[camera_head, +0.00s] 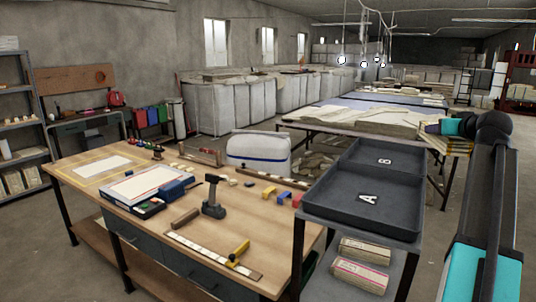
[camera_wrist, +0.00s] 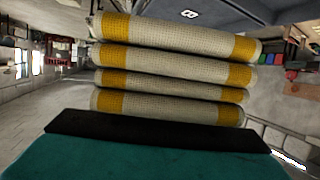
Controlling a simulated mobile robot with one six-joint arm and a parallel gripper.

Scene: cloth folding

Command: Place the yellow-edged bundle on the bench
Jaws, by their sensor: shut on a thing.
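The yellow-edged bundle (camera_wrist: 172,75) is a stack of folded cream cloth layers with yellow bands near both ends. It fills the middle of the wrist view. My gripper (camera_wrist: 155,130) is shut on it; a dark bar shows along the near edge of the bundle. In the head view, my gripper (camera_head: 447,127) is at the right, with the bundle (camera_head: 450,145) raised just beyond the trays. The wooden bench (camera_head: 85,195) stands at the left, well away from the bundle.
The bench holds a light panel (camera_head: 145,185), a cordless drill (camera_head: 213,197), a ruler strip (camera_head: 210,255) and coloured clamps. Dark trays A (camera_head: 400,222) and B (camera_head: 408,165) lie between bench and arm. Bundles (camera_head: 360,274) sit on the shelf below. A white blue-striped container (camera_head: 258,147) stands behind.

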